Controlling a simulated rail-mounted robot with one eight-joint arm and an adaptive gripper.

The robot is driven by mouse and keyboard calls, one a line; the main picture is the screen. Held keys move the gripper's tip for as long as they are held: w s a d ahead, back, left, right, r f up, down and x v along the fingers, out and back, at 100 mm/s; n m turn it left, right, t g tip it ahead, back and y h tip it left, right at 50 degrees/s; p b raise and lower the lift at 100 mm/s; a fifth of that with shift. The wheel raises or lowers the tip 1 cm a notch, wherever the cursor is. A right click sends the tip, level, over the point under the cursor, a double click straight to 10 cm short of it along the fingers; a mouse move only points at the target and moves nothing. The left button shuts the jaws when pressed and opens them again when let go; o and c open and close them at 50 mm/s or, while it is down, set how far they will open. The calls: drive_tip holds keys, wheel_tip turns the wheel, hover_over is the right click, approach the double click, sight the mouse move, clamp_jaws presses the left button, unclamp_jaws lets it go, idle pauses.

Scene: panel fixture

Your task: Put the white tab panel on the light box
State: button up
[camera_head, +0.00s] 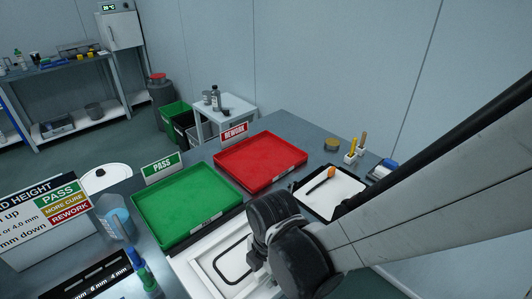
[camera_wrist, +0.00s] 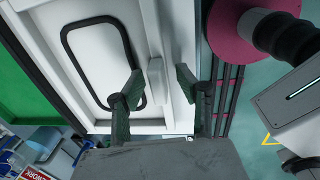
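The white tab panel (camera_wrist: 97,60) lies flat, with a black rounded loop on its face and a raised white tab (camera_wrist: 157,80) near its edge. In the head view the panel (camera_head: 212,270) is at the bottom centre, partly hidden by my arm. My gripper (camera_wrist: 158,82) is open, with one dark finger on each side of the tab and visible gaps between. Contact is not seen. In the head view the fingertips are hidden behind my wrist. I cannot tell for certain which surface is the light box; a white border surrounds the panel.
A green PASS tray (camera_head: 187,204) and a red REWORK tray (camera_head: 260,160) lie behind the panel. A white tray with an orange-handled tool (camera_head: 321,179) is to the right.

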wheel_tip(320, 180, up, 11)
drive_tip(key=p, duration=0.2)
drive_tip(key=d+r+m+t, duration=0.3)
drive_tip(key=d+r+m, duration=0.2)
drive_tip(key=d+m, duration=0.5)
drive_tip(key=d+r+m+t, duration=0.3)
drive_tip(key=d+r+m, duration=0.3)
drive_tip(key=d+m, duration=0.4)
drive_tip(key=m, duration=0.6)
drive_tip(key=shift+d+m+h, duration=0.3)
drive_tip(key=shift+h, duration=0.1)
drive_tip(key=shift+a, duration=0.1)
